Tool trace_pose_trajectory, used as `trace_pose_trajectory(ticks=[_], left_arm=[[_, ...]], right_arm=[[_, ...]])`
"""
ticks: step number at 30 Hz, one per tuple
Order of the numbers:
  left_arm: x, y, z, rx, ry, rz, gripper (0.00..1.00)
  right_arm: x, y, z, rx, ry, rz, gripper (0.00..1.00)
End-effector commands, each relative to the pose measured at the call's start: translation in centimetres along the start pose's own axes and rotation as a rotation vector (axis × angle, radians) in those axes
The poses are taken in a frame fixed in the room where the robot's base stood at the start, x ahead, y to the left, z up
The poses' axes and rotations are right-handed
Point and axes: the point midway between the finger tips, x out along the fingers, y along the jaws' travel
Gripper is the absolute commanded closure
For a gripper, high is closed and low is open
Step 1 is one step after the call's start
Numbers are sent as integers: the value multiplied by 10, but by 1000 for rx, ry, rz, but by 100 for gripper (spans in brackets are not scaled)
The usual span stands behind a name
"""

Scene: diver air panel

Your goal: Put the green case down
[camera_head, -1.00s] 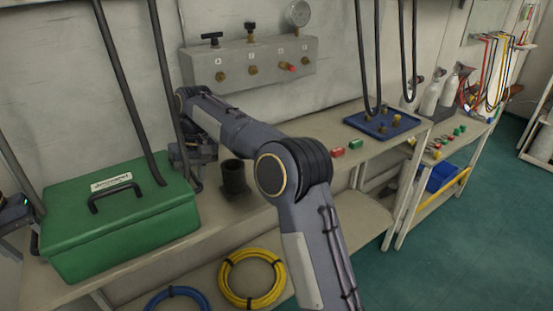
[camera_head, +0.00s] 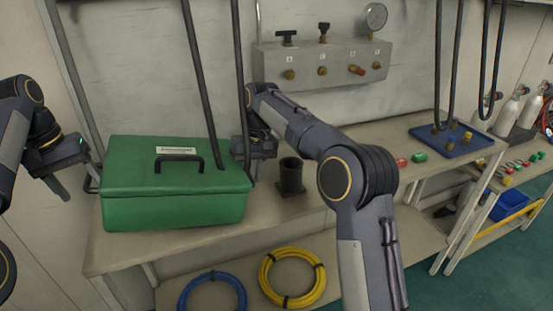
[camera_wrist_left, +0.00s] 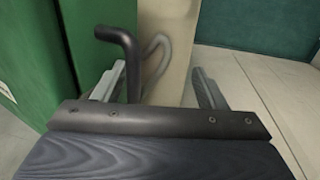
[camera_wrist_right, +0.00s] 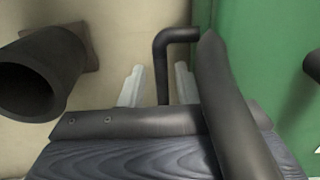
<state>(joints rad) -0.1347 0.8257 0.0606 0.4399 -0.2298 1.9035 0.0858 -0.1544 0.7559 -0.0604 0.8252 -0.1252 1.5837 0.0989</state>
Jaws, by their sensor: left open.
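The green case (camera_head: 172,208) sits level on the left end of the bench, its lid shut and a black handle (camera_head: 180,158) on top. Its black side handles show in the left wrist view (camera_wrist_left: 131,62) and the right wrist view (camera_wrist_right: 160,72). My left gripper (camera_head: 76,190) is open at the case's left side, apart from it; the side handle shows between its fingers (camera_wrist_left: 158,84). My right gripper (camera_head: 254,165) is at the case's right side, partly hidden behind hoses. Its fingers (camera_wrist_right: 159,86) stand apart with the side handle between them, gaps showing on both sides.
The bench (camera_head: 215,237) has a black cup-like holder (camera_head: 291,178) right of the case. Black hoses hang down in front of the right gripper and over the case. A gauge panel (camera_head: 320,68) is on the wall. Coiled blue (camera_head: 212,292) and yellow hoses (camera_head: 292,278) lie on the lower shelf.

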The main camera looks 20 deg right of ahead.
Motion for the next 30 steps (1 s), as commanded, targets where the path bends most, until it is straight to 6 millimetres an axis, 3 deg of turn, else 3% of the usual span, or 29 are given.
trace_pose_trajectory(ticks=[2,9,20,30], left_arm=[[-1,3,0,5,2,5,30],[-1,2,0,4,2,5,30],[0,4,0,7,1,7,30],[0,4,0,8,0,8,30]], right_arm=[[-2,-3,0,-4,3,-5,67],[-2,-3,0,-4,4,-5,36],[-5,-5,0,-7,6,-8,36],[-51,-4,-2,-7,7,-6,36]])
